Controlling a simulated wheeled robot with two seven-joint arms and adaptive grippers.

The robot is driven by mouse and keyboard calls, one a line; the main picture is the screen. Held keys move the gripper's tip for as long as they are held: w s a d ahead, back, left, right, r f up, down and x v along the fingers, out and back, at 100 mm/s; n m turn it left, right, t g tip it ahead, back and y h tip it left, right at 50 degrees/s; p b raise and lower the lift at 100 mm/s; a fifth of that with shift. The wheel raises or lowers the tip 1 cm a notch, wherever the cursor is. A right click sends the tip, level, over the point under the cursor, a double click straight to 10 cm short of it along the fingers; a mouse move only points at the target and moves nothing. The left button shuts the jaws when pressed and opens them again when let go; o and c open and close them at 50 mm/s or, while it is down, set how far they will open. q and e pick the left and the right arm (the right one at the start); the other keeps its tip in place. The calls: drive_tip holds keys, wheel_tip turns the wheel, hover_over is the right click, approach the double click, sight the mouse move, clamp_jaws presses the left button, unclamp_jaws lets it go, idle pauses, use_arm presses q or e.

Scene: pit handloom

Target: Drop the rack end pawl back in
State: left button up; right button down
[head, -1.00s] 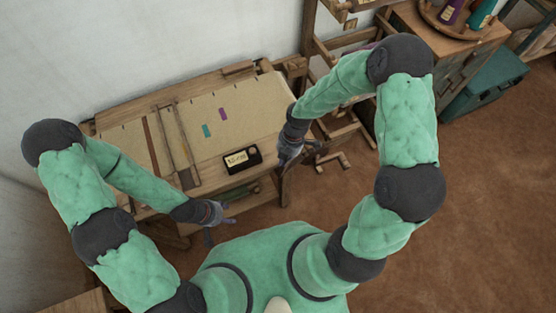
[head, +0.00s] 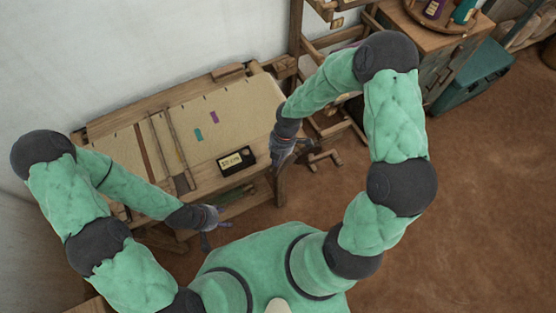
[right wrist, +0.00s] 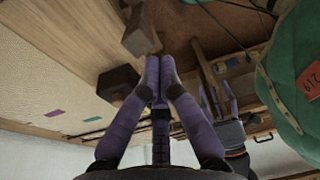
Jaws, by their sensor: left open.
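The loom (head: 170,120) stands against the wall in the head view, with pale cloth on top. My right gripper (head: 288,150) is at its right end. In the right wrist view the right gripper's purple fingers (right wrist: 158,62) meet at the tips, with nothing visible between them. A wooden block (right wrist: 140,38) lies just beyond the tips, and a darker block (right wrist: 118,82) is to their left. I cannot tell which part is the pawl. My left gripper (head: 210,220) is open near the loom's front; its spread fingers also show in the right wrist view (right wrist: 222,105).
A black box with a pale label (head: 237,160) sits at the loom's front edge. Purple (head: 214,117) and teal (head: 198,133) patches lie on the cloth. A wooden cabinet (head: 425,50) and teal chest (head: 470,78) stand at right. The brown floor right of me is clear.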

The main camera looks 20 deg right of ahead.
drive_tip(key=d+p+v, duration=0.1)
drive_tip(key=d+v, duration=0.1)
drive_tip(key=v, duration=0.7)
drive_tip(key=shift+s+f, duration=0.25)
drive_tip(key=shift+s, duration=0.05)
drive_tip(key=shift+a, duration=0.1)
